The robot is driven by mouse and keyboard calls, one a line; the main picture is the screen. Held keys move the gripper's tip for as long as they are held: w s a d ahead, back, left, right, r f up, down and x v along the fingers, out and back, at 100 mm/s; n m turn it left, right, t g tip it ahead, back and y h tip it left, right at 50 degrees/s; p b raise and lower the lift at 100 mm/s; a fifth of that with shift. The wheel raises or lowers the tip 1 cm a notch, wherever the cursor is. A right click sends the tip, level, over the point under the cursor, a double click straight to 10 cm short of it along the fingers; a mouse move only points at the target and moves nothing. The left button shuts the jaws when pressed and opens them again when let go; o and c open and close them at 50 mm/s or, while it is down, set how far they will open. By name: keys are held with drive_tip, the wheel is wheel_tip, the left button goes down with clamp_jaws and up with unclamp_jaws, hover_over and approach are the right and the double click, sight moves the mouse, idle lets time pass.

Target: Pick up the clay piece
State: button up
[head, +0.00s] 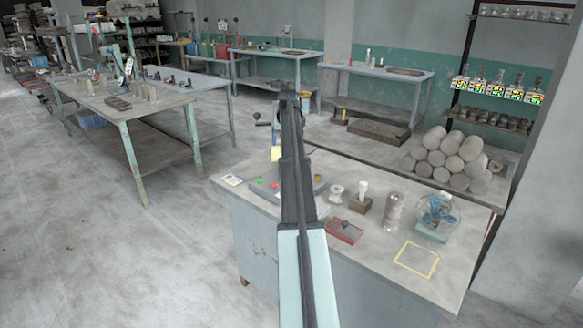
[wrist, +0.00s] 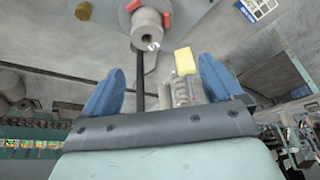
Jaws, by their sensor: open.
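I cannot tell for sure which item is the clay piece; no piece stands out as loose trimmings. In the wrist view my gripper (wrist: 162,64) shows two blue fingers spread apart with nothing held between them. Beyond the fingers are a grey cylinder with a dark hole (wrist: 147,27) and a yellow block (wrist: 182,60), both apart from them. In the head view my arm crosses the near workbench (head: 375,285), and the fingers cannot be made out there. The arm hides part of a grey tray with small red and green items (head: 262,184).
On the bench are a grey spool (head: 336,195), a white bottle on a brown block (head: 362,190), a stacked grey cylinder (head: 393,212), a red box (head: 343,231) and a clear globe with blue parts (head: 437,212). The yellow-outlined square (head: 416,260) is empty. Grey cylinders (head: 450,155) are piled behind.

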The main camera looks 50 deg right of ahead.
drive_tip(key=x, duration=0.5)
drive_tip(key=s+d+x, duration=0.1)
drive_tip(key=x, duration=0.2)
drive_tip(key=shift+s+x, duration=0.2)
drive_tip(key=shift+x, duration=1.2)
drive_tip(key=shift+s+x, duration=0.25)
drive_tip(key=shift+x, duration=1.1)
drive_tip(key=shift+f, duration=0.1)
drive_tip(key=c, duration=1.2)
drive_tip(key=shift+d, duration=0.1)
drive_tip(key=shift+c, duration=0.4)
